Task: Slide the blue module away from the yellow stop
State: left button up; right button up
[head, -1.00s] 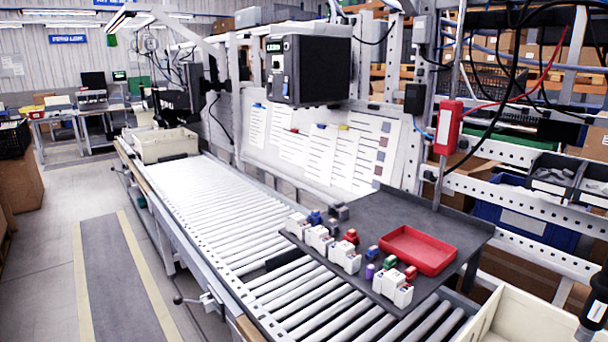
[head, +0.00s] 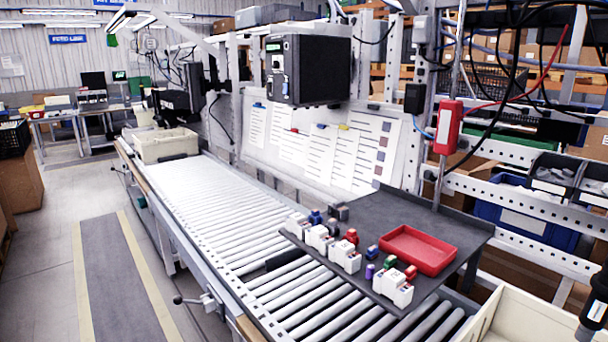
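Several small coloured modules sit on the dark grey tray table (head: 440,228) at the right. One blue module (head: 315,217) stands at the left end, behind white blocks (head: 297,224). Another small blue module (head: 372,251) lies near the middle, left of the red tray. I cannot tell which of them the task means. I see no clear yellow stop on the table. Neither of my grippers shows in the head view.
A red tray (head: 418,250) lies on the table. White blocks (head: 393,288) line its front edge. A roller conveyor (head: 215,205) runs along the left, with a beige bin (head: 165,146) at its far end. A red box (head: 447,127) hangs above the table.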

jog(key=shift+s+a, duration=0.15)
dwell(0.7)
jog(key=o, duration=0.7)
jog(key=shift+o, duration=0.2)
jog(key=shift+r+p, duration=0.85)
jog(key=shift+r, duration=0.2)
